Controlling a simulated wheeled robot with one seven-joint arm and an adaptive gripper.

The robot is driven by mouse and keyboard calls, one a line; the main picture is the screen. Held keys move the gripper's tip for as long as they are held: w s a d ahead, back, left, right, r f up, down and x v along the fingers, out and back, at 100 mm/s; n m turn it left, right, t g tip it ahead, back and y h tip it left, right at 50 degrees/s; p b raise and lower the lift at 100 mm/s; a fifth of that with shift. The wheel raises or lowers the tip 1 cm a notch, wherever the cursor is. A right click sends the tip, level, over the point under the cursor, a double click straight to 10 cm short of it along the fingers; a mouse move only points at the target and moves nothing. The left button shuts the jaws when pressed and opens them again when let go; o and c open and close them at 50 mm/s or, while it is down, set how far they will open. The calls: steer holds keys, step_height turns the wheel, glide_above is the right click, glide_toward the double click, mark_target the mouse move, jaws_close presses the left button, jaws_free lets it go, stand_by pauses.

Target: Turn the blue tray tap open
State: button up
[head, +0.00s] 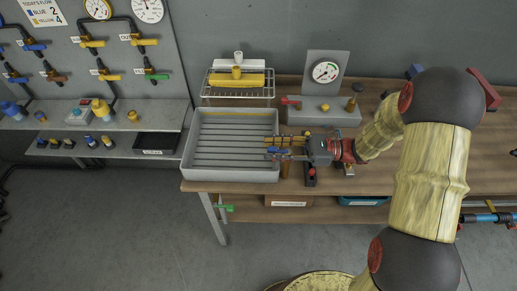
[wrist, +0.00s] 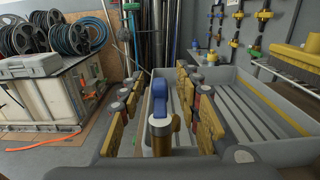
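The blue tray tap (wrist: 159,122) has a blue lever on a brass body and stands near the middle of the wrist view. In the head view its blue part (head: 272,149) shows small at the right wall of the grey tray (head: 188,157). My gripper (head: 279,149) reaches in from the right at that wall. In the wrist view its yellow-padded fingers (wrist: 158,97) are apart, one on each side of the tap. I see gaps between the lever and both pads. The lower part of the tap is partly hidden.
A wire rack (head: 271,88) with a yellow item stands behind the tray. A grey gauge block (head: 324,117) with a red-handled tap stands behind my gripper. A green-handled tap (head: 224,208) sits below the tray. Bare bench (head: 430,165) lies to the right.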

steer(key=shift+a+b, duration=0.4)
steer(key=shift+a, duration=1.65)
steer(key=shift+c, duration=0.2)
steer(key=c, duration=0.7)
jaws_close()
